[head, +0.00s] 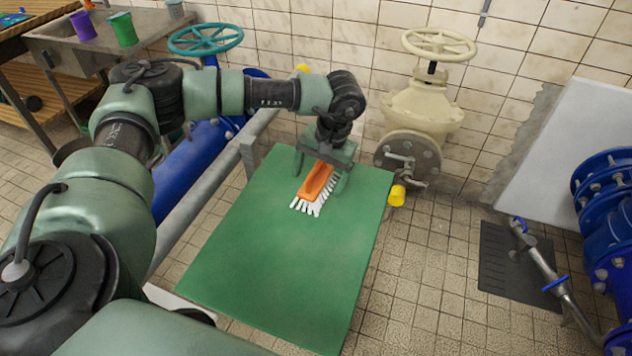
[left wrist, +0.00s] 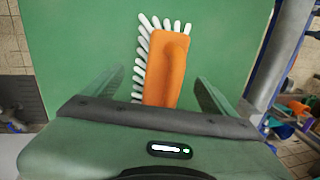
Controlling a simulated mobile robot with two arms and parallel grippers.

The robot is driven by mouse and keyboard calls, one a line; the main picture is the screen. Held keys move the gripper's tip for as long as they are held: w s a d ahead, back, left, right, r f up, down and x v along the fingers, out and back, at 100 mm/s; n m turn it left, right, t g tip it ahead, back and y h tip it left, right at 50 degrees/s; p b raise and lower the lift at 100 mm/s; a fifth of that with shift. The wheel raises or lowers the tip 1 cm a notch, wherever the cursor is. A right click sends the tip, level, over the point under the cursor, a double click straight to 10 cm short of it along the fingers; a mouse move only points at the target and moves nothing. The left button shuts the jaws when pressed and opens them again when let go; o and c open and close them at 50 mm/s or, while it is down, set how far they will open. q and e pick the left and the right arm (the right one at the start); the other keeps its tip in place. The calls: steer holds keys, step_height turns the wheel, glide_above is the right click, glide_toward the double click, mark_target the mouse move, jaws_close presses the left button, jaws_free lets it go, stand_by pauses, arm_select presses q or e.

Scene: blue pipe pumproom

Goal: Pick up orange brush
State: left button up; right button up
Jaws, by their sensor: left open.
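The orange brush (head: 316,182) with white bristles lies near the far end of the green table (head: 270,260). My left gripper (head: 320,180) is above it, with its two fingers open on either side of the brush. In the left wrist view, the brush (left wrist: 167,68) shows between the spread fingers of the left gripper (left wrist: 160,92), with gaps on both sides. Its white bristles show along the left side and top. The lower end of the brush is hidden behind the gripper body. My right gripper is not in view.
A cream valve with a handwheel (head: 438,44) stands behind the table at right. A blue pipe (head: 190,175) and grey rail run along the left. The near part of the table is bare. A sink with cups (head: 122,28) is at far left.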

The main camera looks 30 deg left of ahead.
mark_target(318, 167)
arm_select(q)
steer(key=shift+a+f, duration=0.1)
steer(key=shift+f, duration=0.35)
steer(key=c, duration=1.5)
steer(key=shift+c, duration=0.2)
steer(key=shift+r, duration=0.15)
step_height(318, 167, up, 20)
steer(key=b, duration=0.1)
steer(key=o, duration=0.8)
steer(key=c, duration=0.5)
steer(key=shift+c, duration=0.2)
